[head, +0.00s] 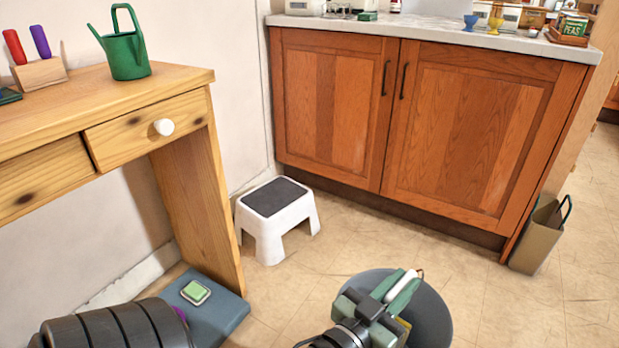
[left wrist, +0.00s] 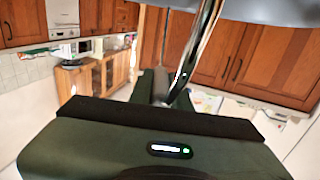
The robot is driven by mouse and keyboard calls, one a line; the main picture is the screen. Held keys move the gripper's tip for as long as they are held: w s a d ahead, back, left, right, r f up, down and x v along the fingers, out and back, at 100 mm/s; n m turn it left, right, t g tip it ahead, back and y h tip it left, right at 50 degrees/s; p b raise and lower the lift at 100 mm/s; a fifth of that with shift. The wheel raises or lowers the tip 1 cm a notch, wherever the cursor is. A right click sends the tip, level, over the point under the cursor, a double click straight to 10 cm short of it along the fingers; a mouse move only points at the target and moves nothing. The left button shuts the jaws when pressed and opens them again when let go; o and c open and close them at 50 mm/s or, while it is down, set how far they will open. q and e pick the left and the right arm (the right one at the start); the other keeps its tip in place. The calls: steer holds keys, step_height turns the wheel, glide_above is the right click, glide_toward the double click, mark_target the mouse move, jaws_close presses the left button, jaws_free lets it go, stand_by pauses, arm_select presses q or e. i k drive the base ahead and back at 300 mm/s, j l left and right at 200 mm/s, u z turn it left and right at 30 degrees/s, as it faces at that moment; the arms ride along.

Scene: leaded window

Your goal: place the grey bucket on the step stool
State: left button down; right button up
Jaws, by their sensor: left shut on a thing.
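The step stool (head: 275,232) is white with a dark top and stands on the floor between the desk and the wooden cabinet in the head view. My left gripper (head: 398,288) is shut on the handle of the grey bucket (head: 432,318), at the lower middle of the head view, to the right of and nearer than the stool. The gripper hides part of the bucket. In the left wrist view, the shiny metal handle (left wrist: 198,45) runs up from between the fingers to the bucket's grey edge (left wrist: 260,9). My right gripper is not in view.
A wooden desk (head: 195,195) with a green watering can (head: 127,52) stands at the left. A blue-grey slab (head: 222,322) with a green item lies below it. The wooden cabinet (head: 440,130) is behind, and a beige bin (head: 538,238) is at right. The floor around the stool's front is clear.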

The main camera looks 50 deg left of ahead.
mark_target(270, 199)
steer(key=i+j+u, duration=0.15)
steer(key=i+u, duration=0.8)
steer(key=i+l+u, duration=0.3)
steer(key=i+u, duration=0.15)
steer(key=i+l+u, duration=0.8)
steer(key=l+u, duration=0.15)
